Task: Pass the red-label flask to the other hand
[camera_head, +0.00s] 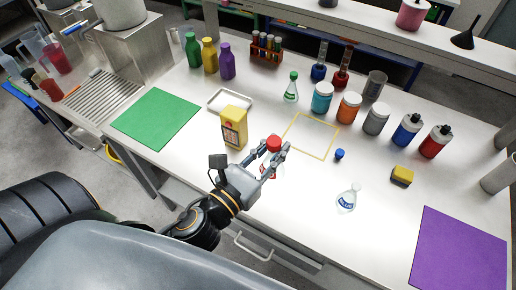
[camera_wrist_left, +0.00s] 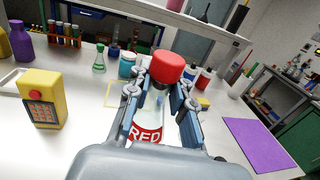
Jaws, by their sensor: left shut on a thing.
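The red-label flask shows in the left wrist view, with its red cap (camera_wrist_left: 167,66) on top and a red band with the letters "RED" (camera_wrist_left: 147,132) on its body. In the head view its red cap (camera_head: 274,143) shows between the fingertips. My left gripper (camera_head: 272,152) is shut on the flask's neck, its fingers on either side below the cap; it also fills the middle of the left wrist view (camera_wrist_left: 160,92). The fingers hide part of the flask. I cannot tell whether its base touches the table. My right gripper is not in view.
A yellow device (camera_head: 234,128) stands just left of the gripper. A blue-label flask (camera_head: 348,198) and a blue cap (camera_head: 339,154) are to the right. A green-capped flask (camera_head: 291,88) and several jars stand behind. Purple (camera_head: 458,250) and green (camera_head: 156,118) mats lie clear.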

